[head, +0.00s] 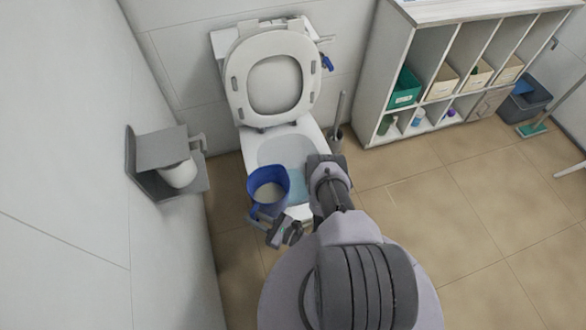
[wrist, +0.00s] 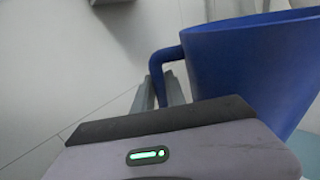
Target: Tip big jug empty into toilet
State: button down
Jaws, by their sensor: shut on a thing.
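The big jug (head: 268,190) is blue and stands nearly upright above the front left of the toilet bowl in the head view. Something pale shows inside its mouth. Its blue side and handle fill the right of the wrist view (wrist: 245,70). My gripper (head: 258,218) is shut on the jug's handle; its fingers show at the handle in the wrist view (wrist: 160,95). The jug and my arm hide the front of the bowl.
A grey paper holder (head: 160,150) with a roll sticks out from the left wall. A toilet brush (head: 338,125) stands right of the toilet. A white shelf (head: 385,70) with boxes and bottles is at the back right.

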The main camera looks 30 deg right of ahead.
aim_at(254, 208)
jog(key=r+p, duration=0.1)
jog(key=r+m+p, duration=0.1)
jog(key=r+p, duration=0.1)
jog(key=shift+w+d+r, duration=0.15)
jog(key=shift+w+d, duration=0.05)
jog(key=shift+d, duration=0.2)
jog(key=shift+w+d+r+m+p, duration=0.2)
jog(key=shift+d+r+m+p, duration=0.3)
jog(key=shift+m, duration=0.3)
jog(key=w+d+r+m+p, duration=0.2)
jog(key=w+d+r+m, duration=0.2)
jog(key=d+m, duration=0.3)
jog(key=shift+r+m, duration=0.4)
jog(key=shift+r, duration=0.4)
jog(key=shift+w+d+r+m, duration=0.2)
jog(key=shift+w+d+m, duration=0.05)
jog(key=shift+d+m, duration=0.25)
jog(key=shift+w+d+r+m, duration=0.25)
jog(key=shift+d+m, duration=0.15)
jog(key=shift+m, duration=0.1)
dwell(0.6)
jog(key=shift+w+d+f+m+b, duration=0.3)
jog(key=shift+d+m+b, duration=0.1)
jog(key=shift+d+b, duration=0.1)
jog(key=shift+w+d+f+m+b, duration=0.2)
jog(key=shift+d+f+m+b, duration=0.1)
jog(key=shift+d+m+b, duration=0.15)
dwell(1.2)
jog(key=shift+w+d, duration=0.1)
jog(key=shift+d, duration=0.1)
